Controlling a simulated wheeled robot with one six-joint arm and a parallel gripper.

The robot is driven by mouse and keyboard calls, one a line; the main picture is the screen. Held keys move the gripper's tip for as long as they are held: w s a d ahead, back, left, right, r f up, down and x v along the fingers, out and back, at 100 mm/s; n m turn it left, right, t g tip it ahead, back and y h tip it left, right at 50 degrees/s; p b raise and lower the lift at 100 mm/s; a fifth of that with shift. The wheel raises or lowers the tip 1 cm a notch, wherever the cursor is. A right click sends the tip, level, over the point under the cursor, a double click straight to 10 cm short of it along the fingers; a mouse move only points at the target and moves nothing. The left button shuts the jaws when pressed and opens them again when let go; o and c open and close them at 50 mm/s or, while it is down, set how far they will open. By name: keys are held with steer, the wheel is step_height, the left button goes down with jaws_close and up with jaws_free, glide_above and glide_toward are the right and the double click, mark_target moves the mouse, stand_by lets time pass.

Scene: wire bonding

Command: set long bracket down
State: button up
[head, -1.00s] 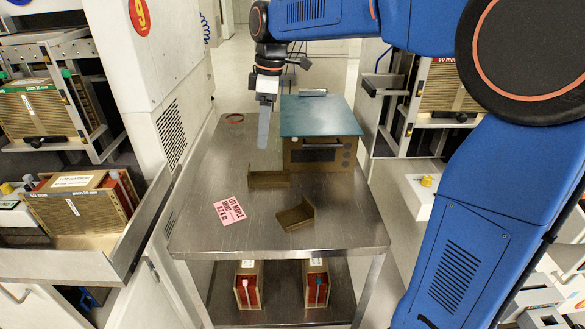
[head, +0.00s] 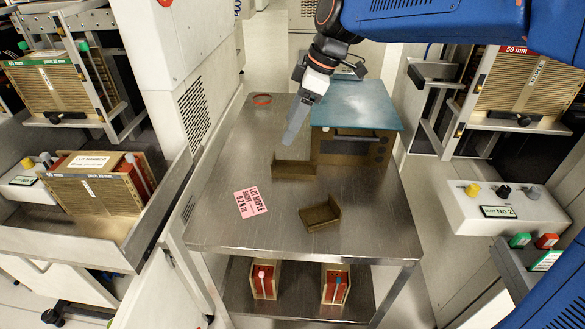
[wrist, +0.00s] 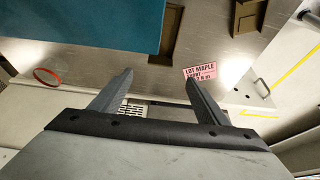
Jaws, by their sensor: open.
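Two brown L-shaped brackets lie on the steel table (head: 225,225). One bracket (head: 290,172) is beside the front left of the teal-topped box, and the other bracket (head: 321,217) is nearer the table's front. I cannot tell for certain which is the long one. My gripper (head: 292,138) is above the table, behind the rear bracket and apart from it. In the wrist view my gripper (wrist: 160,78) has its two fingers spread, with nothing between them. Parts of both brackets also show at the wrist view's top, one (wrist: 172,32) beside the teal surface, the other (wrist: 247,14) farther right.
A brown box with a teal top (head: 357,104) stands at the table's back right. A pink label (head: 250,202) and a red ring (head: 262,99) lie on the table. Red-and-tan cases (head: 264,279) stand on the lower shelf. Machines flank both sides.

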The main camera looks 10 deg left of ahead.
mark_target(274, 158)
steer(key=x, duration=1.1)
steer(key=shift+a+f, duration=0.1)
steer(key=shift+a, duration=0.05)
steer(key=c, duration=1.3)
